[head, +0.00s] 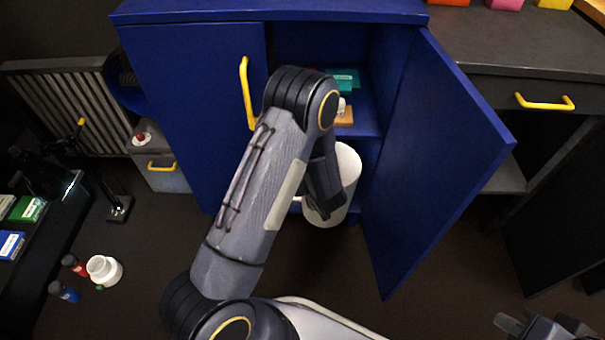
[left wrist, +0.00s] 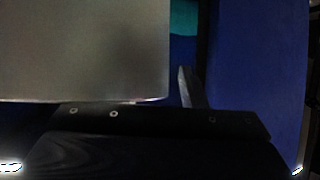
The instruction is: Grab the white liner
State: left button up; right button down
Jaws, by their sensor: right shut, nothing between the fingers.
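The white liner (head: 347,178) is a pale cylinder in the lower part of the open blue cabinet. My left arm crosses in front of it and hides part of it. My left gripper (head: 325,208) is at the liner's front, largely hidden by my own wrist. In the left wrist view a large pale surface, which looks like the liner (left wrist: 85,50), fills the upper left. One finger of my left gripper (left wrist: 187,88) shows just right of its edge; whether the jaws hold it is unclear. My right gripper (head: 543,326) is shut and empty at the bottom right corner, far from the liner.
The cabinet's right door (head: 440,160) stands open; its left door (head: 200,110) is shut. A shelf above the liner holds a teal item (head: 345,78). A dark desk (head: 520,50) is at right. A white jar (head: 103,270) and small bottles are at lower left.

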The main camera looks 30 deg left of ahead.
pick_arm(q)
jog(key=p+v, duration=0.3)
jog(key=v, duration=0.4)
jog(key=shift+s+d+r, duration=0.15)
jog(key=shift+s+r, duration=0.1)
